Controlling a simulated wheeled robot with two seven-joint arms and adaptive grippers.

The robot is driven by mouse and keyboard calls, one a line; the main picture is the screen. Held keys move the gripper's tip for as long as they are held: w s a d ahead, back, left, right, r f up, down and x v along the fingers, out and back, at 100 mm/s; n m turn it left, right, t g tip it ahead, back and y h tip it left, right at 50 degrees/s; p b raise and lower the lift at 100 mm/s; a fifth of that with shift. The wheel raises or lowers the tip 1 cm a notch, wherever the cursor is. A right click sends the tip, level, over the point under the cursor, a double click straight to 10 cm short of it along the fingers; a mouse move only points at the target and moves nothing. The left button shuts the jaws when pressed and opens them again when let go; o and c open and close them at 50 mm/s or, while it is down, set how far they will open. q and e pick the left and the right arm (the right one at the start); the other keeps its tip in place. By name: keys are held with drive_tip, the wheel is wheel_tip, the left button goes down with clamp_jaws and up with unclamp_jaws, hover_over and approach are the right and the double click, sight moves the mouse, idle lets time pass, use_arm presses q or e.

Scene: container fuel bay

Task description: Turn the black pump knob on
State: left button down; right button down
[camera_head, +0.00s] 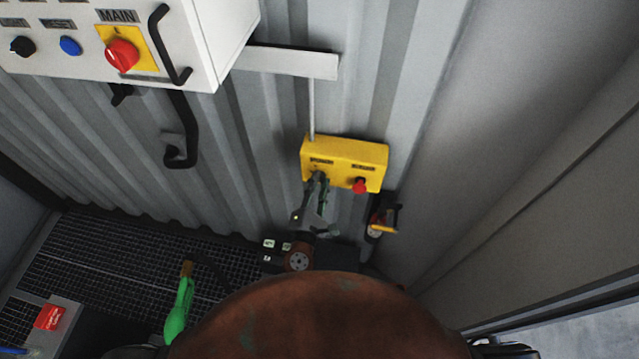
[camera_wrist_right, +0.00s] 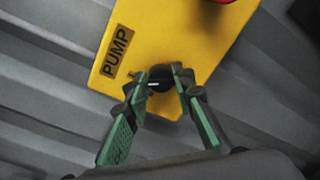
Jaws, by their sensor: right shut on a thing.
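The yellow control box (camera_head: 345,154) is fixed to the corrugated wall, right of the middle in the head view. The black pump knob (camera_wrist_right: 161,78) sits on its face beside the PUMP label (camera_wrist_right: 117,52) in the right wrist view. My right gripper (camera_wrist_right: 163,75) has its green fingers closed on either side of the knob. In the head view my right gripper (camera_head: 319,179) reaches up to the box and covers most of the knob. The fingertips partly hide the knob's pointer. My left gripper does not show in the head view.
A red button (camera_head: 360,185) is on the same box, right of the knob. A white panel (camera_head: 190,30) with a red MAIN switch (camera_head: 122,55) juts out at upper left. A green nozzle (camera_head: 180,305) stands at lower left. A dark holder (camera_head: 382,216) hangs below the box.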

drive_tip(key=shift+a+r, duration=0.1)
idle(0.4)
drive_tip(key=c, duration=1.6)
unclamp_jaws()
drive_tip(key=shift+s, duration=0.1)
drive_tip(key=v, duration=0.7)
drive_tip(key=shift+s, duration=0.2)
